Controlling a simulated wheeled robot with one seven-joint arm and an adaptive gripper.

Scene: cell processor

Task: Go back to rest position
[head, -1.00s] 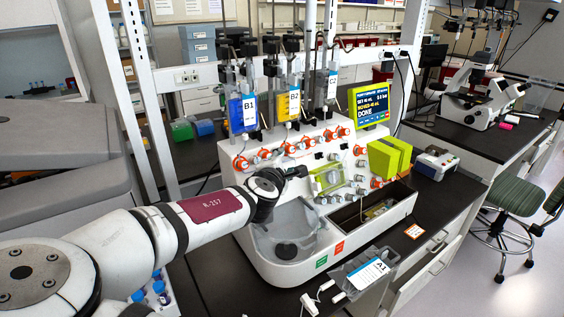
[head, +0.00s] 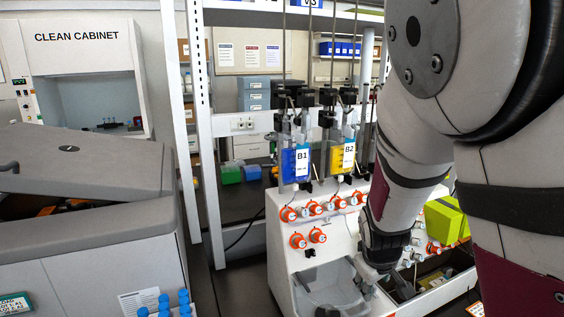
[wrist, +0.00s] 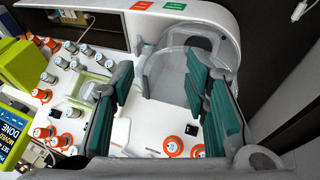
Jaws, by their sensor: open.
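My gripper (wrist: 160,72) is open and empty in the wrist view, its two teal-padded fingers spread apart above the cell processor. In the head view my arm fills the right side, and the gripper end hangs low over the front of the white cell processor (head: 283,235). My arm hides much of the processor's right half there. The wrist view shows the processor's white top (wrist: 148,120), its orange-ringed knobs, and a clear round basin (wrist: 172,80) with nothing seen in it. I see no object between the fingers.
A blue bag B1 (head: 289,164) and a yellow bag B2 (head: 340,157) hang above the processor. A lime-green box (head: 440,218) is at its right. A grey machine (head: 85,235) stands close on the left. A clean cabinet (head: 85,75) is at the back left.

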